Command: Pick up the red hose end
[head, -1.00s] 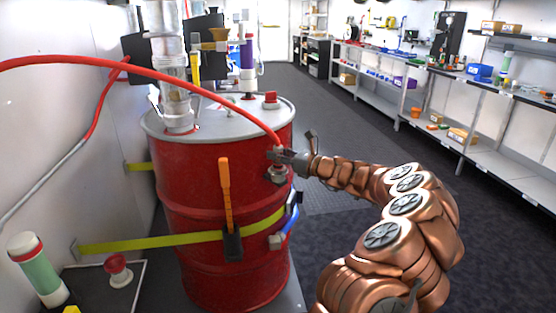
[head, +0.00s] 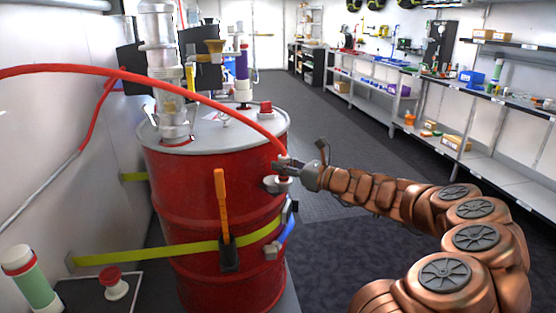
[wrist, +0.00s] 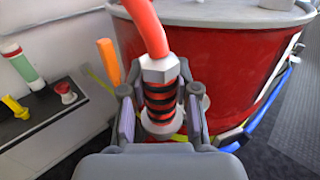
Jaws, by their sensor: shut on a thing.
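The red hose (head: 215,103) arcs from the left edge of the head view over the drum to my gripper (head: 282,164). In the wrist view the red hose (wrist: 147,28) runs down into a silver hex collar with a black-and-red banded end (wrist: 160,98). My gripper (wrist: 160,112) has one finger on each side of this hose end and is shut on it. A grey round fitting (head: 277,185) shows just below the gripper at the drum's side. Whether the hose end touches that fitting cannot be told.
The red drum (head: 190,200) stands close behind the gripper, with a yellow strap (head: 150,250) and an orange-handled tool (head: 222,205) on its front. A tray with a red knob (head: 113,280) is at lower left. Open floor (head: 350,150) lies to the right, before the shelves (head: 480,165).

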